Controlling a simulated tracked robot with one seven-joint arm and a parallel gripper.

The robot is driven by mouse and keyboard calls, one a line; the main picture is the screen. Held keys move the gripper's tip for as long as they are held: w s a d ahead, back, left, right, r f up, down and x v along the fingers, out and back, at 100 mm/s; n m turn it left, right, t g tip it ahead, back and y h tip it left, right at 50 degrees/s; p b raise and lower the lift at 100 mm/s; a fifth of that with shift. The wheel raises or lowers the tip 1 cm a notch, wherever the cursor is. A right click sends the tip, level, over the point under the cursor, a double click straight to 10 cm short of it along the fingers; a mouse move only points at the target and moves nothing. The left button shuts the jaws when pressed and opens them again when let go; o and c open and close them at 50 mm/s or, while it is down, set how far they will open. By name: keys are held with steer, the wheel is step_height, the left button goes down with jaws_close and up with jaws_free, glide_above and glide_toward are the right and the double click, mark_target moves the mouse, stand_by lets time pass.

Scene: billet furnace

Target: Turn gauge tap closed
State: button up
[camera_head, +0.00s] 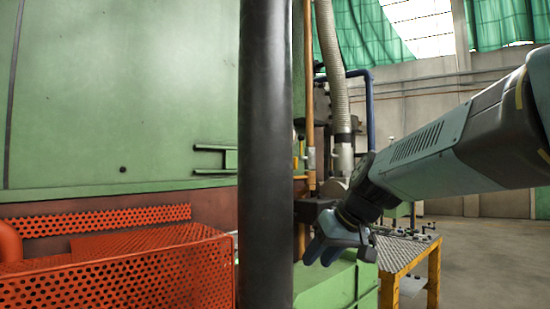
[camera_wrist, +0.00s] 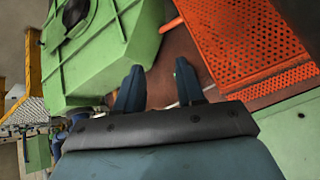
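I cannot pick out the gauge tap for certain in either view. In the head view, my gripper (camera_head: 318,252) reaches in from the right, in front of the green machine's lower body. In the wrist view my gripper (camera_wrist: 158,84) shows two dark blue fingers spread apart, with nothing between them but a reddish-brown surface behind. An upright copper-coloured pipe (camera_head: 310,120) with fittings at its lower end stands just above and behind my gripper in the head view. Whether a tap handle sits among these fittings is too small to tell.
A perforated orange guard (camera_head: 120,278) stands at lower left; it also shows in the wrist view (camera_wrist: 240,45). The large green housing (camera_head: 120,90) fills the left. A yellow-framed table (camera_head: 434,275) with small parts stands right of my gripper. Open floor (camera_head: 490,260) lies farther right.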

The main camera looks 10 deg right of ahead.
steer(key=w+d+r+n+t+y, duration=0.1)
steer(key=w+r, duration=0.2)
steer(key=w, duration=0.2)
steer(key=w+d+r+t+y, duration=0.1)
steer(key=w+r+y, duration=0.15)
steer(key=w, duration=0.35)
steer(key=n+t+y, duration=0.2)
steer(key=n+t, duration=0.1)
steer(key=t, duration=0.3)
glide_toward(297, 162)
steer(key=x, duration=1)
steer(key=shift+a, duration=0.1)
steer(key=shift+w, duration=0.3)
steer(key=shift+s+a, duration=0.1)
